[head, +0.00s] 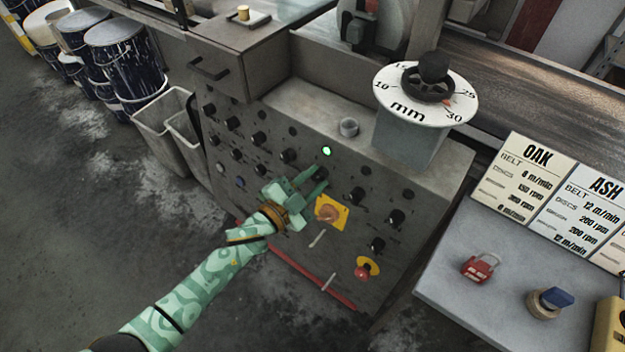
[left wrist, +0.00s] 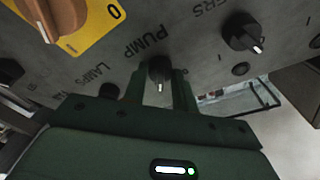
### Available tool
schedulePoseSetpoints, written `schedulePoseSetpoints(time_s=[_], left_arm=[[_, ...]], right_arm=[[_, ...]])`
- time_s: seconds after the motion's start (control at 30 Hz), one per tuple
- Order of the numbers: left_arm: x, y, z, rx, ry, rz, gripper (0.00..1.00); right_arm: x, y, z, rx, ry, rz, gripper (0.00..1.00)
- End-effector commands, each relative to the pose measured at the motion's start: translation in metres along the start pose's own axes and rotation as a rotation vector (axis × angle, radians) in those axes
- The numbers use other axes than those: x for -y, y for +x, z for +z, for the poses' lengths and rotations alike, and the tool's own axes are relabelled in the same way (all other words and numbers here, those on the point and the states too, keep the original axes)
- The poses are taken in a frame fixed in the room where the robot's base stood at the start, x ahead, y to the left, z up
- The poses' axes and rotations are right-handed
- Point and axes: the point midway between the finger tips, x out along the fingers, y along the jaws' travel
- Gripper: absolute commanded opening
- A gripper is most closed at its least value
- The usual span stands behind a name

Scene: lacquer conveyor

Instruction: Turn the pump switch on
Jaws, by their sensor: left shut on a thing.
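The control panel (head: 300,215) slopes down the front of the machine with rows of black knobs. The pump switch (left wrist: 160,70) is a black knob with a white mark, beside the word PUMP in the left wrist view. Its white mark points toward the bottom of that view. My left gripper (head: 316,180) has its green fingers on both sides of this knob and is shut on it; the fingers also show in the left wrist view (left wrist: 160,88). In the head view the fingers partly cover the knob. A green lamp (head: 326,151) glows just above it. My right gripper is out of view.
An orange rotary switch on a yellow plate (head: 331,212) sits close below my gripper. A red button on yellow (head: 363,270) is lower right. A large mm dial (head: 425,93) stands above the panel. A side table (head: 470,305) holds a red padlock (head: 480,267).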

Motion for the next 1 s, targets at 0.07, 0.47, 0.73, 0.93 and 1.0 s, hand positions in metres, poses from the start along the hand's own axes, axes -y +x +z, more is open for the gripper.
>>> schedulePoseSetpoints(time_s=[0.07, 0.47, 0.73, 0.93, 1.0], left_arm=[[-0.001, -0.001, 0.001, 0.003, 0.002, 0.002, 0.05], [0.0, 0.0, 0.001, 0.001, 0.0, 0.001, 0.49], [0.001, -0.012, -0.001, 0.002, 0.0, 0.0, 0.49], [0.002, -0.059, -0.002, 0.004, 0.001, 0.002, 0.49], [0.002, -0.079, -0.001, 0.004, 0.002, 0.002, 0.49]], right_arm=[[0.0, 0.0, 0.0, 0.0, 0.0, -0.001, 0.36], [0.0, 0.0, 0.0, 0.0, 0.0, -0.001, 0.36], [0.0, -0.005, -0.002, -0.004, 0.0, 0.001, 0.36], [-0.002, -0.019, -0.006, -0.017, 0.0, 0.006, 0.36], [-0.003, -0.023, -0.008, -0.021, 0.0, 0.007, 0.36]])
